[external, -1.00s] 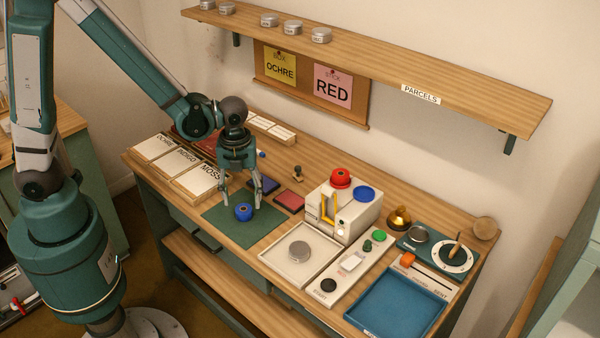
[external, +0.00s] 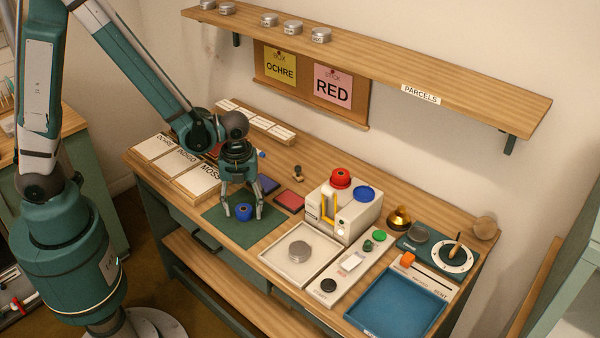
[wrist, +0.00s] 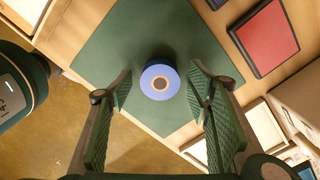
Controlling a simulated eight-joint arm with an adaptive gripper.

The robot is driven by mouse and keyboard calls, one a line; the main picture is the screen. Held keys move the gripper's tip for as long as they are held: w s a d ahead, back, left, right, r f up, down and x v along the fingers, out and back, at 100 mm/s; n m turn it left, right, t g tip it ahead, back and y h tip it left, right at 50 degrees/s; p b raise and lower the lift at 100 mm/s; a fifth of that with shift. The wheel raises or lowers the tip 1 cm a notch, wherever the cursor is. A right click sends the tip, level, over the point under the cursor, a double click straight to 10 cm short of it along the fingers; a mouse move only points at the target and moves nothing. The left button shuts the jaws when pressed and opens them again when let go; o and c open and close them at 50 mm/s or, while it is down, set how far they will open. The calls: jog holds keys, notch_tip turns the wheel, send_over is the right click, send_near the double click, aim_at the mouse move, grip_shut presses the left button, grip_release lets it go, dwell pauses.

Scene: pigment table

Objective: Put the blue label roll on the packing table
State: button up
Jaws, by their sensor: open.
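The blue label roll (external: 244,212) sits on the dark green mat (external: 228,229) near the front of the table (external: 150,170). In the wrist view the blue roll (wrist: 160,82) shows from above with its tan core, near the middle. My gripper (external: 243,215) points down over the mat with its fingers spread around the roll. In the wrist view the fingers of my gripper (wrist: 160,80) stand one on each side of the roll, with a gap on both sides.
Dark blue and red pads (external: 290,201) lie right of the mat. A white machine (external: 343,212) with a red roll (external: 341,178) on top stands further right. Label boxes (external: 195,180) are at left. A square tray (external: 300,270) and a blue tray (external: 398,303) lie at front right.

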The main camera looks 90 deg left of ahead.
aim_at(244, 208)
jog(key=c, duration=1)
jog(key=shift+c, duration=0.2)
jog(key=shift+r, duration=0.1)
notch_tip(244, 208, up, 10)
jog(key=p, duration=0.2)
dwell(0.6)
